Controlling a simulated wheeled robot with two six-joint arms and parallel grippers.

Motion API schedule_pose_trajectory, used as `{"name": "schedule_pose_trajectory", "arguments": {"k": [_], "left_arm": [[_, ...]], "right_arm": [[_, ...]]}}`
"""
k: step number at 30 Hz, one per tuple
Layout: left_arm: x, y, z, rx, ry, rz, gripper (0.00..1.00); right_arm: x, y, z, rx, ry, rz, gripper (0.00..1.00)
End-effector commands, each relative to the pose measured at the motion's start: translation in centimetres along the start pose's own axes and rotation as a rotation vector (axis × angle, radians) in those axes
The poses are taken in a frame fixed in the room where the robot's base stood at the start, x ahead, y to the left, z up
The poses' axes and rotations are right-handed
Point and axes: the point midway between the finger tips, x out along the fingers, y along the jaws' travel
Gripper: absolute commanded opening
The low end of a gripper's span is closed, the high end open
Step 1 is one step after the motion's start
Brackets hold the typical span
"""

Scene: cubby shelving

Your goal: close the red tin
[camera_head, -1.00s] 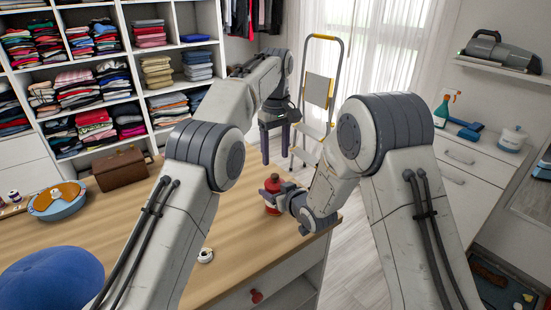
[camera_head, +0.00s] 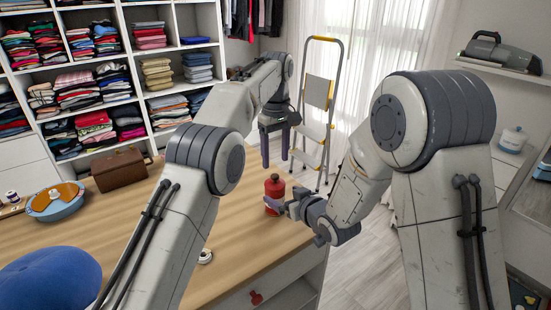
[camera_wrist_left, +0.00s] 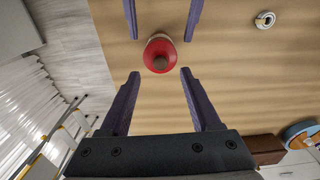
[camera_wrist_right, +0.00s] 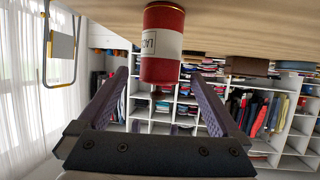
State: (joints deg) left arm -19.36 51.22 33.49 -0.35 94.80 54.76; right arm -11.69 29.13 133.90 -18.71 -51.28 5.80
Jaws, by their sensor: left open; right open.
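The red tin (camera_head: 274,202) stands upright on the wooden counter near its right edge, with a white label band. Its red lid with a knob (camera_wrist_left: 159,62) sits on top; I cannot tell how firmly it is seated. My left gripper (camera_head: 276,163) is open, pointing down, above and apart from the tin. In the left wrist view the lid is centred just beyond its fingertips. My right gripper (camera_head: 291,205) is open and level, at the tin's near right side. In the right wrist view the tin (camera_wrist_right: 162,42) appears between the fingertips, with gaps on both sides.
A small white ring-like item (camera_head: 205,256) lies on the counter (camera_head: 235,235). A blue cap (camera_head: 50,280), a blue bowl (camera_head: 58,208) and a brown case (camera_head: 120,170) are to the left. A stepladder (camera_head: 318,105) stands behind. The counter around the tin is clear.

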Motion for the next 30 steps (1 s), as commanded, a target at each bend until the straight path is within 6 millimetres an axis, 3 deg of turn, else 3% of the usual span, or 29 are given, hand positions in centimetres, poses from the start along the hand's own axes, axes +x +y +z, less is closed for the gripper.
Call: {"name": "schedule_pose_trajectory", "arguments": {"k": [3,7,22,26,30], "left_arm": [[0.3,0.0,0.0,0.000,0.000,0.000,0.64],[0.5,0.0,0.0,0.000,0.000,0.000,0.64],[0.5,-0.2,-0.2,0.006,0.001,0.001,0.64],[0.8,-1.5,-0.9,0.044,0.009,0.012,0.64],[1.9,-4.2,-1.8,0.121,0.029,0.032,0.64]], "right_arm": [[-2.1,0.1,0.0,0.000,0.002,0.001,1.00],[-3.4,0.0,0.0,0.000,0.001,0.001,1.00],[-4.0,0.2,0.1,0.001,-0.010,0.007,1.00],[-4.7,1.3,1.0,0.010,-0.069,0.047,1.00],[-6.2,3.2,2.8,0.033,-0.187,0.117,1.00]]}}
